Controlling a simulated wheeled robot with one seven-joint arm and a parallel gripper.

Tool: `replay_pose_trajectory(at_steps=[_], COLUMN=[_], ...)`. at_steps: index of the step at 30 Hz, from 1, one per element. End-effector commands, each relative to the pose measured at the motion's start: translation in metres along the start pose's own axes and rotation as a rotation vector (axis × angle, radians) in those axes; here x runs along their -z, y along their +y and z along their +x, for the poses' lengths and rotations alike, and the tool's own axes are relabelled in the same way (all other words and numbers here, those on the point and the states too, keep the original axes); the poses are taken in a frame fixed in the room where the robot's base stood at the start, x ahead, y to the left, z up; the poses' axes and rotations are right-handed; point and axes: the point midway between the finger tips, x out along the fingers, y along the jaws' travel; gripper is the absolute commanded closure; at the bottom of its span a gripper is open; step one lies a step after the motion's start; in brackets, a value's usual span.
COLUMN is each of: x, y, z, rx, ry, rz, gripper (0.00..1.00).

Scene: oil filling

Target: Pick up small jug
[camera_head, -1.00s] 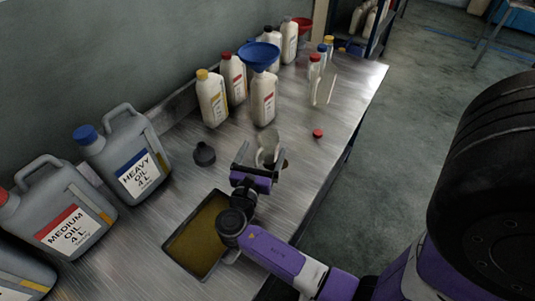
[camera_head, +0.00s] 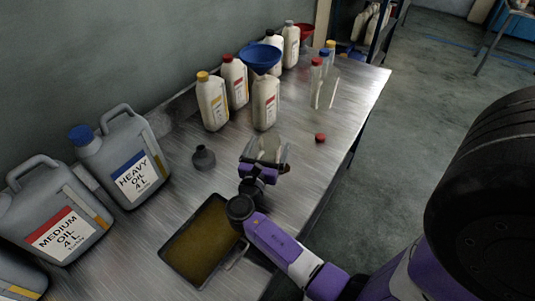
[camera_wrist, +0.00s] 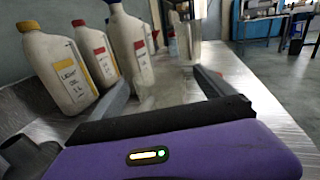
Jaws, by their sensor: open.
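A small clear jug (camera_head: 265,149) stands on the metal bench in front of the white oil bottles. In the wrist view the jug (camera_wrist: 160,88) is see-through and faint, between the two grey fingers. My gripper (camera_head: 264,160) is open and low over the bench, its fingers on either side of the jug. It also shows in the wrist view (camera_wrist: 163,92). I cannot tell whether either finger touches the jug. The jug's lower part and handle are not clear.
White oil bottles (camera_head: 212,105) stand behind the jug, one carrying a blue funnel (camera_head: 258,57). A larger clear jug (camera_head: 326,94) and a red cap (camera_head: 320,138) are at right.

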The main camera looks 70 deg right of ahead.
Motion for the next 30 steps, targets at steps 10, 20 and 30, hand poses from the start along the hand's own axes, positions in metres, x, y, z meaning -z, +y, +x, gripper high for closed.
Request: replay_pose_trajectory(at_steps=[10, 20, 30], x=[0.0005, 0.0004, -0.0029], y=[0.0001, 0.0002, 0.0001], z=[0.0099, 0.0096, 0.0095], rx=[-0.001, -0.001, -0.001], ry=[0.0, 0.0, 0.0], rz=[0.0, 0.0, 0.001], gripper=[0.08, 0.7, 0.73])
